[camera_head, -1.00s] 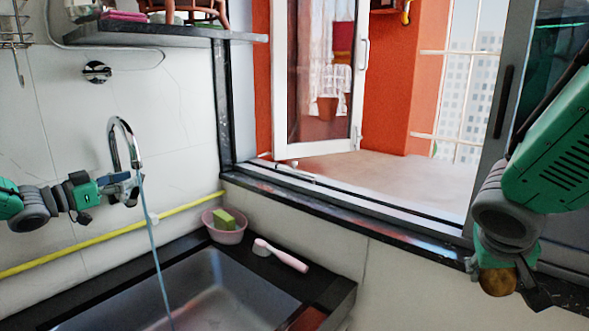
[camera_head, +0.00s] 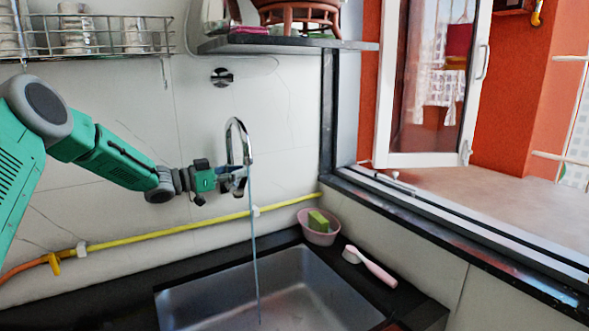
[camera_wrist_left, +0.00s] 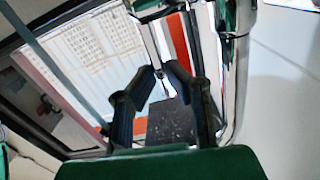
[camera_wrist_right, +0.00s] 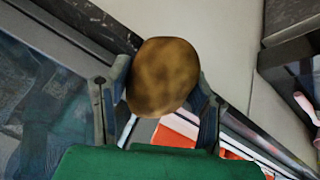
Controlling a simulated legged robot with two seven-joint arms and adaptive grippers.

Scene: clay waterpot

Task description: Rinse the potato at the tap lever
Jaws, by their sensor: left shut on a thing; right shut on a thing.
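The chrome tap (camera_head: 238,128) stands out from the tiled wall, and a thin stream of water (camera_head: 255,240) falls from it into the sink (camera_head: 215,300). My left gripper (camera_head: 238,180) is at the tap body, shut on the tap lever, which it mostly hides. In the left wrist view its fingers (camera_wrist_left: 163,78) are close together around a thin shiny part. The brown potato (camera_wrist_right: 162,78) shows in the right wrist view, held between the fingers of my right gripper (camera_wrist_right: 163,88), which is shut on it. The right gripper and the potato are outside the head view.
A pink bowl (camera_head: 320,237) with a green sponge (camera_head: 318,220) and a pink-handled brush (camera_head: 370,267) sit on the dark counter right of the sink. A yellow hose (camera_head: 190,228) runs along the wall. A shelf (camera_head: 285,46) juts out above. The sink basin looks empty.

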